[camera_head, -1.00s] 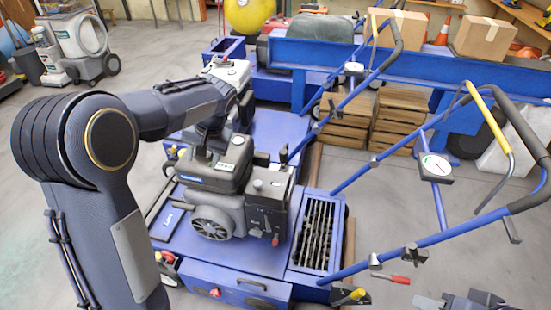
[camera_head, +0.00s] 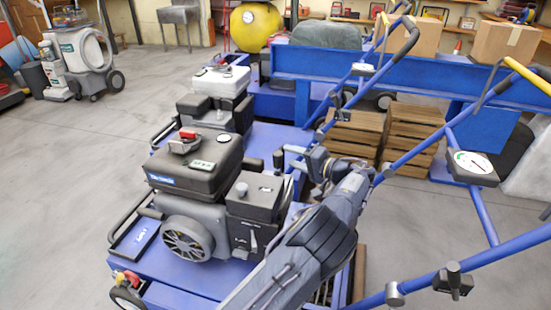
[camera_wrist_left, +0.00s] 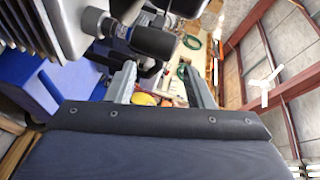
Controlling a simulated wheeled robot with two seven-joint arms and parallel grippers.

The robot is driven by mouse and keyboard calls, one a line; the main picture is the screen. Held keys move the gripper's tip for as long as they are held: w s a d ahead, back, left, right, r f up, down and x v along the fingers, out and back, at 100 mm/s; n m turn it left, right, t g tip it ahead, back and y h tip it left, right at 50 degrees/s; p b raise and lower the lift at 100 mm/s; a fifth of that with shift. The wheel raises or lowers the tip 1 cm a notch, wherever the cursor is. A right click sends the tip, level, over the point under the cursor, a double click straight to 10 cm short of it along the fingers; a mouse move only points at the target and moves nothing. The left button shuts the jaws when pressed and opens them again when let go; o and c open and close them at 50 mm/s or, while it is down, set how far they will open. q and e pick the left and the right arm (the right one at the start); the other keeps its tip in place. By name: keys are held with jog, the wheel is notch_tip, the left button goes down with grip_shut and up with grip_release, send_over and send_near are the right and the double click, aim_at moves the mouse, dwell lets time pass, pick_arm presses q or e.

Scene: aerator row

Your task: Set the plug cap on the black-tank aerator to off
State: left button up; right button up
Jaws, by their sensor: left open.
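The black-tank aerator (camera_head: 180,215) stands nearest in the head view, with a black tank (camera_head: 195,160) on its engine. A dark cylindrical piece (camera_head: 278,160), which looks like the plug cap, is at the engine's right side. In the left wrist view this black cap (camera_wrist_left: 155,40) is in line with a silver fitting (camera_wrist_left: 97,22); I cannot tell how firmly it is seated. My left gripper (camera_head: 291,160) is just right of the cap. Its open, empty fingers (camera_wrist_left: 157,66) point towards the cap in the wrist view. My right gripper is out of view.
A white-tank aerator (camera_head: 222,80) stands behind. Blue handlebars (camera_head: 420,150) with a gauge (camera_head: 472,166) slant across the right side. Wooden crates (camera_head: 352,135) and a blue beam (camera_head: 420,85) are beyond. Open floor (camera_head: 60,190) lies to the left.

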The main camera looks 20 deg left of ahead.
aim_at(276, 152)
pick_arm(q)
jog(key=b+x, duration=0.2)
jog(key=x, duration=0.5)
jog(key=shift+w+a, duration=0.1)
jog(key=shift+a, duration=0.3)
grip_shut()
